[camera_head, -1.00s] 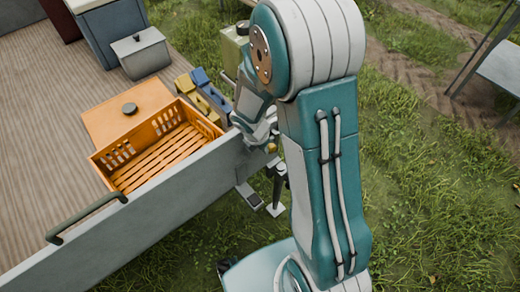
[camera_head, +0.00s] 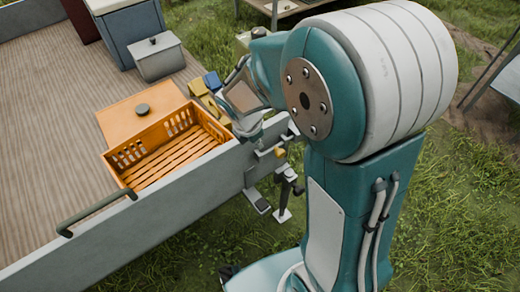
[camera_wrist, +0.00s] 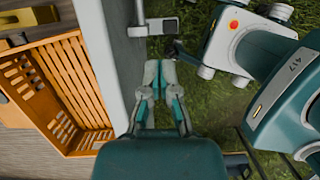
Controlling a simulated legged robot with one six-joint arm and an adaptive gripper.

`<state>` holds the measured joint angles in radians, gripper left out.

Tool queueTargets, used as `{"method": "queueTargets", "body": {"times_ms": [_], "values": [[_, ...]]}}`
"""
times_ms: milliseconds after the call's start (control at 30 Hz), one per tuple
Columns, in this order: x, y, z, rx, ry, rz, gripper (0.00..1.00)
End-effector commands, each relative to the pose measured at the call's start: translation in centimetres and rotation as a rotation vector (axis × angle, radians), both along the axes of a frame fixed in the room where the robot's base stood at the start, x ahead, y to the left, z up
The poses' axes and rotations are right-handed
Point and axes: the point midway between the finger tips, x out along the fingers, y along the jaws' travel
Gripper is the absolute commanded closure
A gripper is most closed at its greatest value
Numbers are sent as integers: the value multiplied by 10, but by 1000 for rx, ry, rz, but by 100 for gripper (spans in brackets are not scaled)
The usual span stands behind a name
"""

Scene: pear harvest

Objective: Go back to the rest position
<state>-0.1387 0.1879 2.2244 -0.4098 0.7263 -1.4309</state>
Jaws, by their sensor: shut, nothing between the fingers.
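My gripper (camera_wrist: 160,78) shows in the wrist view with its two fingers shut together and nothing between them. It is over the grass, just to the right of the trailer's grey side wall (camera_wrist: 110,58). In the head view my arm is folded, with its large elbow close to the camera, and the fingers are hard to make out behind it. My own body shows at the right of the wrist view.
An orange crate (camera_head: 122,163), empty, stands on the trailer bed (camera_head: 48,130) beside the wall (camera_head: 100,240). Grass lies outside the wall.

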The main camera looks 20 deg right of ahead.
Motion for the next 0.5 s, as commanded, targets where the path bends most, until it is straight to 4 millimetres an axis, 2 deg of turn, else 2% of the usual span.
{"method": "queueTargets", "body": {"times_ms": [133,500], "values": [[-1,4,7,-1,0,1,100],[-1,3,8,0,1,1,100]]}}
